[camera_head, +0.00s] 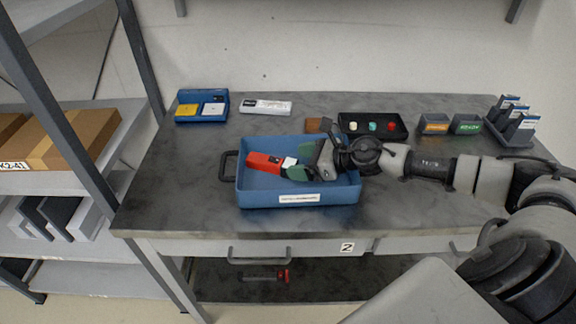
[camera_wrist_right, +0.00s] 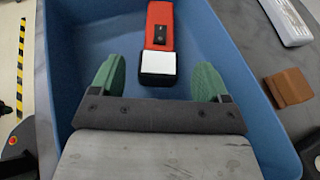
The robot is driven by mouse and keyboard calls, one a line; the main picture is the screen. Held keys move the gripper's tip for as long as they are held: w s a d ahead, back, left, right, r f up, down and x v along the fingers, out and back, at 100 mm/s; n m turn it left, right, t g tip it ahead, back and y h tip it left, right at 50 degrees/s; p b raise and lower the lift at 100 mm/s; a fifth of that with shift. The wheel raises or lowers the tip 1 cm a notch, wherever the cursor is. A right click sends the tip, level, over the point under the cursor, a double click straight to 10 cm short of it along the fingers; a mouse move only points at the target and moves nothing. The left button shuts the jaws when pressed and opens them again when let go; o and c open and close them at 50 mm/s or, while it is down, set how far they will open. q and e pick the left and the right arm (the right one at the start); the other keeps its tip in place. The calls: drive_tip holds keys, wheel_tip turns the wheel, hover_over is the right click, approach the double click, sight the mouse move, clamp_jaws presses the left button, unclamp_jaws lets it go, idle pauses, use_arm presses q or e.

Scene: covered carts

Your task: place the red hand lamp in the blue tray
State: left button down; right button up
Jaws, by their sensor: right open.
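The red hand lamp (camera_head: 265,162) lies inside the blue tray (camera_head: 298,196) on the table, toward the tray's left side. In the right wrist view the lamp (camera_wrist_right: 158,30) shows a red body with a dark switch and a white end, lying on the floor of the tray (camera_wrist_right: 220,40). My right gripper (camera_head: 297,172) is over the tray with its green fingers spread. In the right wrist view its fingertips (camera_wrist_right: 154,82) are apart, with the lamp's white end just ahead of the gap between them and nothing held. My left gripper is not in view.
A small blue box (camera_head: 202,117) and a white packet (camera_head: 265,107) lie at the back left. A brown block (camera_head: 314,125), a black tray (camera_head: 372,138) and small bins (camera_head: 434,127) stand behind the tray. A shelf with cartons (camera_head: 75,145) is on the left. The table's front left is clear.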

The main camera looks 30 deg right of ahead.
drive_tip(key=shift+f+b+v, duration=0.2)
drive_tip(key=shift+b+v, duration=0.2)
drive_tip(key=shift+v, duration=0.65)
drive_tip(key=shift+s+d+r, duration=0.2)
drive_tip(key=shift+s+r, duration=0.1)
drive_tip(key=shift+r, duration=0.05)
drive_tip(key=shift+r, duration=0.1)
